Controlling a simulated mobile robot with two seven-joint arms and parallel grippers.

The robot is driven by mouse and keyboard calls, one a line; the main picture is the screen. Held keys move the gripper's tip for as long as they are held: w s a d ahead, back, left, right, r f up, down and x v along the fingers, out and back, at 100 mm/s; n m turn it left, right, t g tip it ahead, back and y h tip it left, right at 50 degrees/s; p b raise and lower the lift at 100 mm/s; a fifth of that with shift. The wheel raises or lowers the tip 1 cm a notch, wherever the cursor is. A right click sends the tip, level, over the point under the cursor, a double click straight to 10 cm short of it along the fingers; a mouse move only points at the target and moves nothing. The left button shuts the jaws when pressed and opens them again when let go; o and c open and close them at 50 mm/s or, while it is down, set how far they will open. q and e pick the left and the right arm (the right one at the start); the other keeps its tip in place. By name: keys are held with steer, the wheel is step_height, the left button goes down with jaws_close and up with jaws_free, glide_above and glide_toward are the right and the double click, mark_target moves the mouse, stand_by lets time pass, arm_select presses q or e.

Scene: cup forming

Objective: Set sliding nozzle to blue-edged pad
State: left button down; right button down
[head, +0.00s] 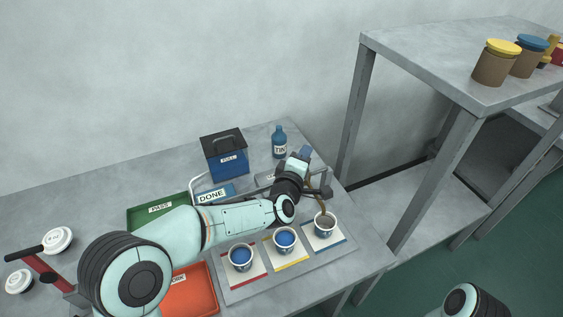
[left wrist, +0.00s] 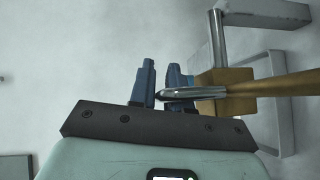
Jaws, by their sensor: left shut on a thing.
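The sliding nozzle (head: 324,199) is a curved brownish tube on a rail, seen in the head view. Its lower end hangs at the cup (head: 324,226) on the blue-edged pad (head: 339,240), the rightmost of three pads. My left gripper (head: 305,153) is at the rail, behind that pad. In the left wrist view its blue fingers (left wrist: 161,88) are shut at the pointed metal end of a brass-coloured rod (left wrist: 275,87) with a brass block. The exact grip point is partly hidden. My right gripper is out of view.
Two cups with blue inside stand on the red-edged (head: 243,279) and yellow-edged (head: 289,262) pads. A blue box (head: 226,160), blue TINT bottle (head: 279,143), DONE sign (head: 212,196), green tray (head: 145,212) and orange tray (head: 190,294) surround my left arm. A grey shelf (head: 440,70) stands right.

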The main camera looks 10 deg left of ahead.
arm_select(q)
steer(key=shift+w+d+r, duration=0.15)
steer(key=shift+w+d, duration=0.2)
steer(key=shift+d, duration=0.25)
steer(key=c, duration=1.2)
jaws_free()
steer(key=shift+d, duration=0.1)
steer(key=shift+o, duration=0.2)
steer(key=shift+w, duration=0.15)
steer(key=b+v, duration=0.1)
steer(key=v, duration=1.2)
steer(key=shift+s, duration=0.2)
